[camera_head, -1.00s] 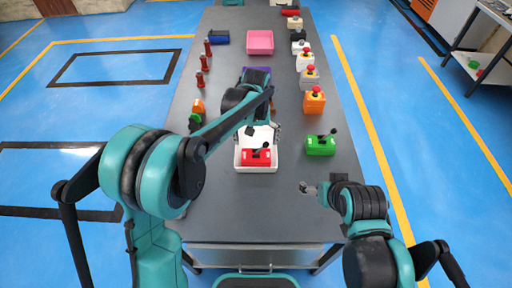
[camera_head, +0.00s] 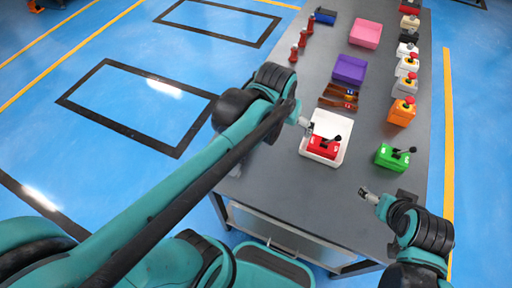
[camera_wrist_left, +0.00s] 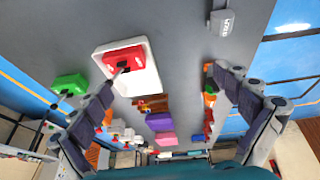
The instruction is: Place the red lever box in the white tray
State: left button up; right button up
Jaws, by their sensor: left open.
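The red lever box (camera_head: 323,147) sits in the near part of the white tray (camera_head: 340,126), its black lever leaning up to the right. In the left wrist view the red box (camera_wrist_left: 124,58) also lies inside the white tray (camera_wrist_left: 152,82), clear of the fingers. My left gripper (camera_head: 306,124) is at the tray's left edge in the head view, apart from the box. It is open and empty, with its fingers spread wide in the left wrist view (camera_wrist_left: 160,78). My right gripper (camera_head: 368,195) is over the table's near right part; its jaws are too small to read.
A green lever box (camera_head: 394,156) stands right of the tray. A grey box (camera_wrist_left: 222,22) shows in the wrist view.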

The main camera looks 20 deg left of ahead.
pick_arm(q)
jog(key=s+a+f+t, duration=0.3)
jog(key=s+a, duration=0.2)
jog(key=s, duration=0.4)
jog(key=shift+y, duration=0.3)
jog(key=shift+a, duration=0.1)
notch_tip(320, 180, down, 2)
jog(key=shift+f+b, duration=0.15)
jog(key=shift+b, duration=1)
